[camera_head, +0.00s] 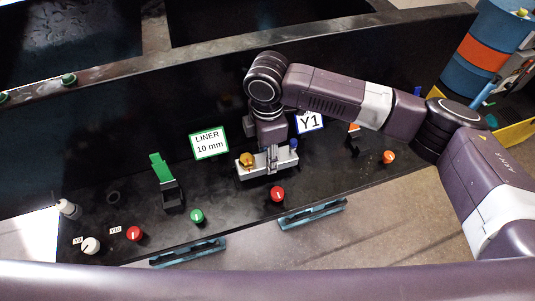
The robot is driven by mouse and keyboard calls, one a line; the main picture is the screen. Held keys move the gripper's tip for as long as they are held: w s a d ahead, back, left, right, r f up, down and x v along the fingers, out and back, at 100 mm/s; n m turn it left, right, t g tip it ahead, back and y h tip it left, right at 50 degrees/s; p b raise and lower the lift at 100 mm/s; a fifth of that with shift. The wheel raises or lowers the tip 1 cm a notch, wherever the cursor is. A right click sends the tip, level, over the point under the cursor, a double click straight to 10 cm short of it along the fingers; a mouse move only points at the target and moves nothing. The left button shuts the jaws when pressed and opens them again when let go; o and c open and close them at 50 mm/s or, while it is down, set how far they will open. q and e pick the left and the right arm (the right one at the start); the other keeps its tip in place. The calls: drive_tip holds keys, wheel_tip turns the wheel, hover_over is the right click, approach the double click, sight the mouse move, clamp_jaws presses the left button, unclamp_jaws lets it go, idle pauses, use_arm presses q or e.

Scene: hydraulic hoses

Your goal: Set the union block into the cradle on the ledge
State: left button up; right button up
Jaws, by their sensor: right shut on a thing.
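The union block (258,170) is a light grey bar with a yellow fitting on its left end and a blue one on its right end. My right gripper (271,158) comes down from above and is shut on its middle. The block is low over or on the black ledge (235,205); I cannot tell whether it touches. I cannot make out the cradle; the block or gripper may hide it. My left gripper is not in view.
A "LINER 10 mm" sign (209,143) and a "Y1" sign (310,121) stand behind the block. A red knob (277,194) and a green knob (197,216) are in front. A green-levered black part (172,193) stands left. A blue and orange drum (485,50) is far right.

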drive_tip(key=shift+f, duration=1.3)
drive_tip(key=o, duration=1.5)
drive_tip(key=shift+c, duration=0.2)
wheel_tip(320, 180, up, 12)
drive_tip(key=shift+f, duration=0.1)
